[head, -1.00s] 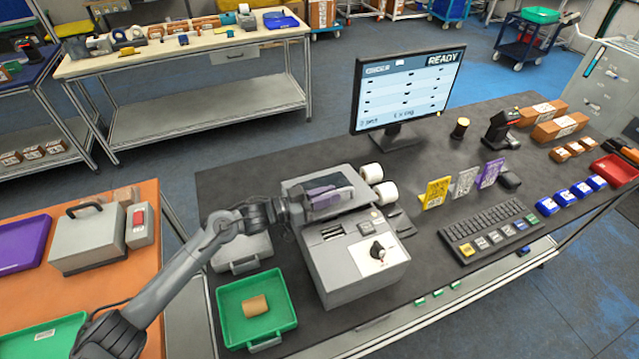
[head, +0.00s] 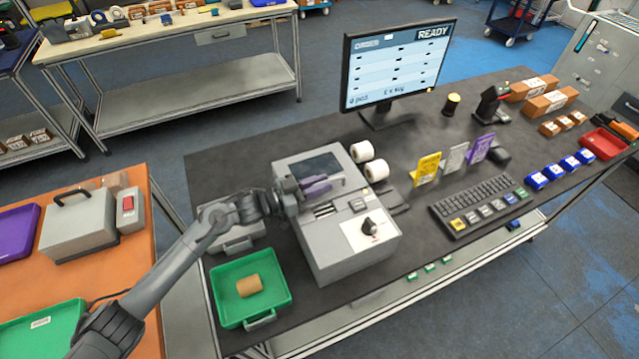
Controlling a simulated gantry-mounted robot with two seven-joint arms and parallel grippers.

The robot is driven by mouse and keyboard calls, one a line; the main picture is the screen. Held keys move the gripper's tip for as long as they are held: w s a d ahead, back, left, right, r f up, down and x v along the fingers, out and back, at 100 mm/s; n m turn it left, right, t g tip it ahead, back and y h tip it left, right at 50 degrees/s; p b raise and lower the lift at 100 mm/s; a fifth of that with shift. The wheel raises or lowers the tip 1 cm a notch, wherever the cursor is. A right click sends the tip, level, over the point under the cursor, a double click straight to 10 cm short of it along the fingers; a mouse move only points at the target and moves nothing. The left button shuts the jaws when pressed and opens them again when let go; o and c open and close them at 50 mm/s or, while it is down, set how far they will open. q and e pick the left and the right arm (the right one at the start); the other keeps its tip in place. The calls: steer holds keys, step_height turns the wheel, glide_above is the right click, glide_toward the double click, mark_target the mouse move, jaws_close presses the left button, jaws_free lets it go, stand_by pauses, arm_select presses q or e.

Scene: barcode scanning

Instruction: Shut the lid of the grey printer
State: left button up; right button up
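The grey printer (head: 345,247) stands on the dark table, with a knob and small buttons on its front panel. Its lid (head: 330,162), with a dark window, now lies down, about level with the printer's top. I cannot tell whether it is fully latched. My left gripper (head: 322,185) is at the lid's front edge, touching or just above it. Its purple-grey fingers lie close together, and I cannot tell whether they are open or shut. They hide part of the lid's edge. My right gripper is not in view.
A monitor (head: 397,65) is behind, and a keyboard (head: 479,206) is to the right. Dark table is bare behind the printer.

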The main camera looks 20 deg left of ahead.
arm_select(q)
steer(key=shift+o, duration=1.4)
steer(key=v, duration=1.1)
steer(key=shift+d+r, duration=0.1)
steer(key=shift+r, duration=0.05)
